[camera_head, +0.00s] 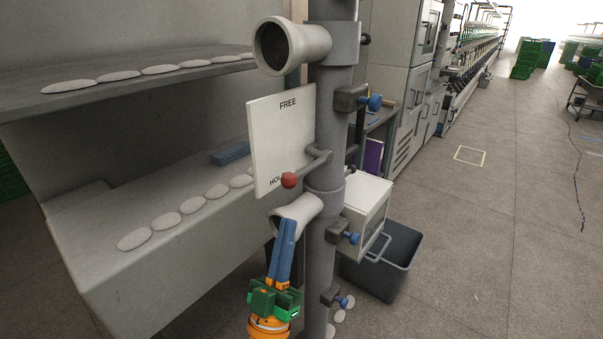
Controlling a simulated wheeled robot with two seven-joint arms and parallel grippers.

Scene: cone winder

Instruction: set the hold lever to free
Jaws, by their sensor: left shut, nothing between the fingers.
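The hold lever (312,166) is a grey bent rod on the grey column, with a red knob (289,180) at its end. A white sign plate (283,135) behind it reads FREE near the top and HOLD near the bottom. The knob is beside the HOLD lettering and partly covers it. My left gripper (288,222), with blue fingers on a green and orange body, points up from the bottom of the view. It is shut and empty, its tips a little below the knob in the picture and apart from it. My right gripper is out of view.
White cone-shaped tubes stick out of the column (324,218), one above the sign (291,46) and one behind my fingers (298,211). Blue-knobbed clamps (350,98) sit on its right. A dark bin (383,262) stands right. Shelves with pale oval pieces are left.

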